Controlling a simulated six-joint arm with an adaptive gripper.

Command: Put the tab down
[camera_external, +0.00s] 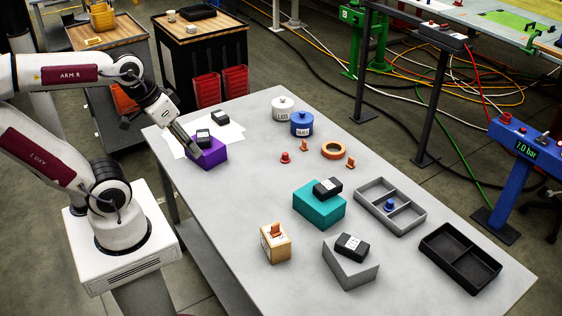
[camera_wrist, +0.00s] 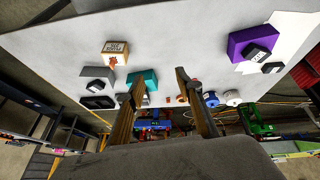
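Small orange tabs show in the external view: one (camera_external: 304,145) and another (camera_external: 351,163) lie on the table. A third orange tab (camera_external: 275,230) is on top of the wooden block (camera_external: 276,249), and it also shows in the wrist view (camera_wrist: 114,62). My gripper (camera_external: 192,148) is at the left end of the table, beside the purple block (camera_external: 208,153). In the wrist view my gripper (camera_wrist: 160,76) has its two fingers spread apart, with no held thing visible between them. The purple block lies off to the right there (camera_wrist: 246,42).
Black items top the purple block, the teal block (camera_external: 318,208) and the grey block (camera_external: 350,268). A grey divided tray (camera_external: 407,222), a black tray (camera_external: 460,275), a white pot (camera_external: 283,110), a blue pot (camera_external: 302,125) and a tape roll (camera_external: 335,143) share the table. The near middle is clear.

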